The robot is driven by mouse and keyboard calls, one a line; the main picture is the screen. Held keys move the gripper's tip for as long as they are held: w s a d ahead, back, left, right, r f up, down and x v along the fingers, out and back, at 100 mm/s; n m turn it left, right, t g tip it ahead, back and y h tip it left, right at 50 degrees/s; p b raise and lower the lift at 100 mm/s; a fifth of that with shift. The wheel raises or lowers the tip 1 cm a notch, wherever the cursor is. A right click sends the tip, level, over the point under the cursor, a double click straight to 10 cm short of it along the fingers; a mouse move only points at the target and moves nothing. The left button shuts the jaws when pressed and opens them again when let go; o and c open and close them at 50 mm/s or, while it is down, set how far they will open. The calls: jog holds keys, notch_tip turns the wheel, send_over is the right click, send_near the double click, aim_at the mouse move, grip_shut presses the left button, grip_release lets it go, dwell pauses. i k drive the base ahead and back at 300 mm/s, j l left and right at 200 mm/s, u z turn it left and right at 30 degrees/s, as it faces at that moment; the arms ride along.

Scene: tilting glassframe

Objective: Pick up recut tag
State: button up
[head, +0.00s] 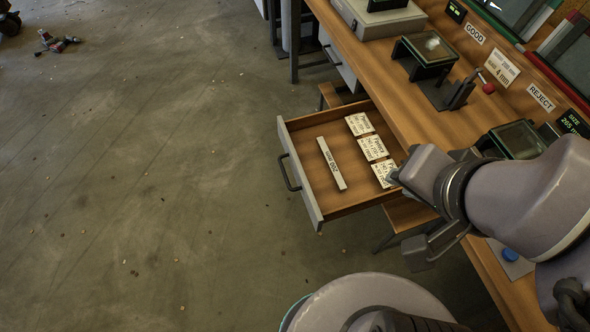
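An open wooden drawer (316,205) with a grey front holds three pale printed tags in a row along its right side: a far tag (359,124), a middle tag (373,148) and a near tag (382,171). Their print is too small to read, so I cannot tell which is the recut tag. My gripper (395,178) reaches in from the right, at the drawer's right edge beside the near tag. It partly covers that tag. Its fingers are mostly hidden by my wrist, and I cannot tell whether they touch the tag or are open or shut.
A pale ruler-like strip (332,163) lies in the drawer left of the tags. The wooden bench (390,85) above carries a glass-topped fixture (428,52), GOOD (475,33) and REJECT (540,97) signs, and a blue cap (509,254). The concrete floor at left is mostly clear.

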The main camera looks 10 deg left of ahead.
aim_at(359, 124)
jog(key=i+u, duration=0.15)
jog(key=u, duration=0.25)
jog(key=i+l+u, duration=0.15)
jog(key=u, duration=0.2)
jog(key=i+l+u, duration=0.1)
jog(key=u, duration=0.3)
jog(key=i+l+u, duration=0.1)
jog(key=l+u, duration=0.25)
jog(key=j, duration=0.15)
